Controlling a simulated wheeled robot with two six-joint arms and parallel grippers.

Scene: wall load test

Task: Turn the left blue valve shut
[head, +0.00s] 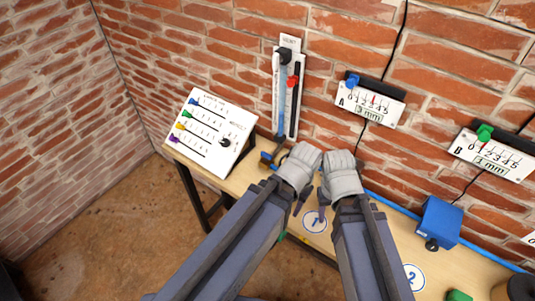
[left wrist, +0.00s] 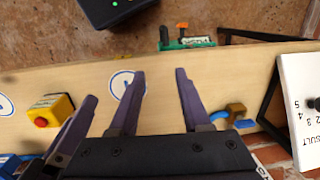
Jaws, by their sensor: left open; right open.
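A small brass valve with blue parts (head: 268,158) sits at the back of the bench below the tall wall gauge. It also shows in the left wrist view (left wrist: 236,109), right of my left fingers and apart from them. How its handle is turned is too small to tell. My left gripper (left wrist: 157,85) is open and empty over the bench; in the head view its wrist hides most of it. My right gripper (head: 320,215) is open and empty beside it, over the circle marked 1 (head: 313,225). One right finger shows in the left wrist view. No second blue valve is clear.
A white panel with coloured sliders (head: 210,135) stands left of the valve. A tall gauge (head: 289,95) hangs behind. A blue box (head: 437,222) stands on the bench at the right. A yellow box with a red button (left wrist: 48,112) is left of my fingers in the left wrist view.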

